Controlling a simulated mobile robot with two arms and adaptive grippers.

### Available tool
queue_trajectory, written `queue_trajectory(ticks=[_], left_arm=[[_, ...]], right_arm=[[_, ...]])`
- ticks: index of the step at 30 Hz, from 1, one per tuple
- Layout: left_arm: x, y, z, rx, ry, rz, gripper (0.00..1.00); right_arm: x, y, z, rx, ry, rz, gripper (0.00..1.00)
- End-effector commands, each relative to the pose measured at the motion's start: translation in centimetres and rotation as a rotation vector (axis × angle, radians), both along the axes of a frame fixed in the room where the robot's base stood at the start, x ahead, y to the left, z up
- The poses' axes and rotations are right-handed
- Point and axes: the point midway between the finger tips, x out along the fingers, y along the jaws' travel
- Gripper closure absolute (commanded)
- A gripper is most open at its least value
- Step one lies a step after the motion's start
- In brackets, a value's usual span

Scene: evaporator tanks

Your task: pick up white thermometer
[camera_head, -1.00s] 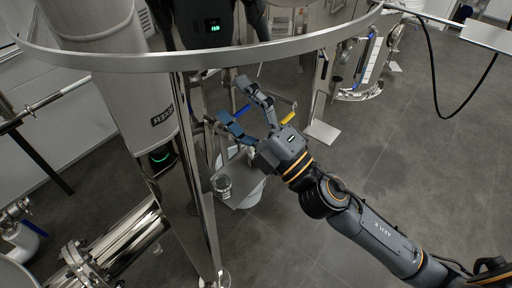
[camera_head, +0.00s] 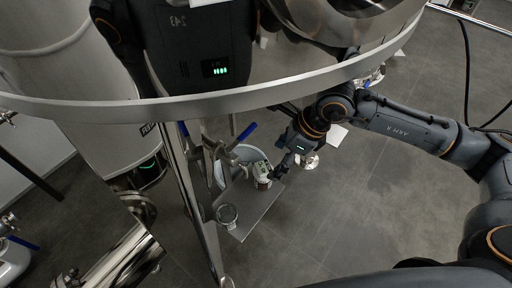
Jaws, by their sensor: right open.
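My right gripper (camera_head: 281,171) reaches down from the right, beside a small white object (camera_head: 262,170) with a dark label or marks, near a steel plate. The jaws are open, small in the view and partly dark. I cannot tell whether they touch the white object, or whether that object is the white thermometer. No other thing can be made out clearly as a thermometer. My left gripper is not in view.
A steel plate (camera_head: 258,212) carries a round clear-topped fitting (camera_head: 227,214). Blue-handled piping (camera_head: 243,136) and a steel post (camera_head: 187,200) stand to the left. A large steel ring (camera_head: 210,103) crosses above.

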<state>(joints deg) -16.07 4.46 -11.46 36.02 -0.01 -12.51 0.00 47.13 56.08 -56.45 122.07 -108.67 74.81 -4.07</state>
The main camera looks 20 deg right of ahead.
Motion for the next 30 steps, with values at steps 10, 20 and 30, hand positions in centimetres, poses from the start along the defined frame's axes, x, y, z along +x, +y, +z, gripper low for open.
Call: queue_trajectory(ticks=[10,20,30], left_arm=[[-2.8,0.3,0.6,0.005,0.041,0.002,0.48],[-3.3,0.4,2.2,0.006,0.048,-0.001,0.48],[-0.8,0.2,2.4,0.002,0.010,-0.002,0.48]], right_arm=[[0.5,0.3,-2.2,-0.026,0.001,-0.002,0.19],[1.3,2.3,-6.1,-0.025,0.000,-0.004,0.19],[1.5,2.5,-6.8,-0.025,-0.002,-0.004,0.23]])
